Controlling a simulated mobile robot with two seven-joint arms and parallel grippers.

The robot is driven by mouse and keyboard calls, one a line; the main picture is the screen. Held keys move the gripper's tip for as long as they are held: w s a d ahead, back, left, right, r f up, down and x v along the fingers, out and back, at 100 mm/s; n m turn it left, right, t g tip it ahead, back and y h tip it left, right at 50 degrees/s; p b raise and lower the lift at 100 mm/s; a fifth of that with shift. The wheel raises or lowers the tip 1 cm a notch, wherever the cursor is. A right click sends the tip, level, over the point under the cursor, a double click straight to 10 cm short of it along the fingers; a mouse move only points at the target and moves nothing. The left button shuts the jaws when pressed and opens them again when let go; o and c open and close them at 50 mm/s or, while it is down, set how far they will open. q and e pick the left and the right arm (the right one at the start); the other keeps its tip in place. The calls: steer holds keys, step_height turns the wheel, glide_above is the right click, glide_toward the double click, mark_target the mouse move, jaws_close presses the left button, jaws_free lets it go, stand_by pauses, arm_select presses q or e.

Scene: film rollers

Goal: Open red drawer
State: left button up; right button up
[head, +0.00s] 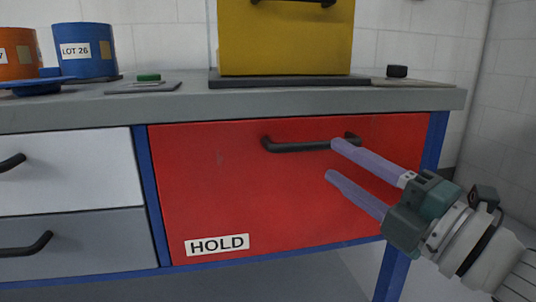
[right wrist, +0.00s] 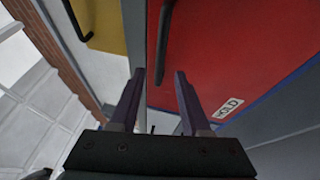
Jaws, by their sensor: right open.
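The red drawer (head: 290,200) is shut, flush in the blue-framed bench, with a HOLD label at its lower left. Its dark bar handle (head: 300,146) runs across the upper middle to right. My right gripper (head: 334,160) is open and empty, in front of the drawer's right part; its upper fingertip overlaps the handle's right end in the head view. In the right wrist view the open fingers (right wrist: 158,75) point toward the red drawer (right wrist: 225,50), and the handle (right wrist: 164,40) shows just beyond the fingertips. I cannot tell whether they touch. My left gripper is not in view.
A white drawer (head: 85,170) and a grey drawer (head: 100,245) sit at left. On the grey worktop (head: 190,105) stand a yellow box (head: 285,40), a blue LOT 26 container (head: 95,50), an orange container (head: 18,50), and green and black buttons. The space before the bench looks clear.

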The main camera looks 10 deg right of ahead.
mark_target(315, 148)
steer(key=b+x, duration=0.1)
steer(key=x, duration=0.6)
steer(key=shift+b, duration=0.3)
steer(key=c, duration=0.6)
jaws_close()
stand_by(0.4)
